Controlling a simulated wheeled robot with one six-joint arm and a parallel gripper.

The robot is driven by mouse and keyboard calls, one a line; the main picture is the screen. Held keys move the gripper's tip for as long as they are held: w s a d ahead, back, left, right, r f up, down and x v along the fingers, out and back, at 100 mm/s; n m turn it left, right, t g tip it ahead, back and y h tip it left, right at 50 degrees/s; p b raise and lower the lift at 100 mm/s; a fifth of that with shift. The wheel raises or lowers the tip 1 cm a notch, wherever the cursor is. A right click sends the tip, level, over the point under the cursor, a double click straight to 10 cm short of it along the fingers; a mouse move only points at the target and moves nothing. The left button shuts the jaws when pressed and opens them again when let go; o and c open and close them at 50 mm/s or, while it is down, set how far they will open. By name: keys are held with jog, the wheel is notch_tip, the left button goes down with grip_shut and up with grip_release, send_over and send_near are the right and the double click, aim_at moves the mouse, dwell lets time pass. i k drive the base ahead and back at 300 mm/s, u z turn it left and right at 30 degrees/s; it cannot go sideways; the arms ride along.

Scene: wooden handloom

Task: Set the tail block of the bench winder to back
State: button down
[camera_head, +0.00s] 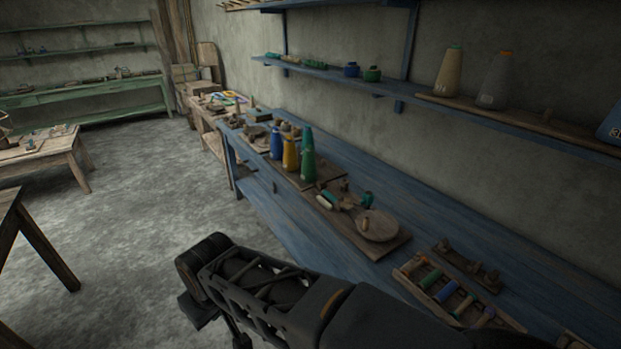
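What looks like the bench winder (378,227) stands on the blue bench, right of centre. It has a wooden baseboard, a round pale wooden disc at its near end, and small teal and white parts at its far end. Small wooden blocks (343,185) show near that far end. I cannot tell which part is the tail block or how it is set. My dark arm crosses the bottom of the picture, left of and below the winder and apart from it in the picture. My gripper is not visible.
The blue bench (470,235) runs along the wall. Blue, yellow and green cones (308,160) stand beyond the winder. A rack of coloured bobbins (440,290) lies nearer. A shelf with two cones (495,80) hangs above. The grey floor (150,215) at left is open, with tables beyond.

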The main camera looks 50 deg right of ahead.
aim_at(321, 184)
jog(key=z, duration=0.5)
jog(key=i, duration=0.9)
jog(key=z, duration=1.1)
jog(key=i, duration=0.4)
jog(key=z, duration=0.4)
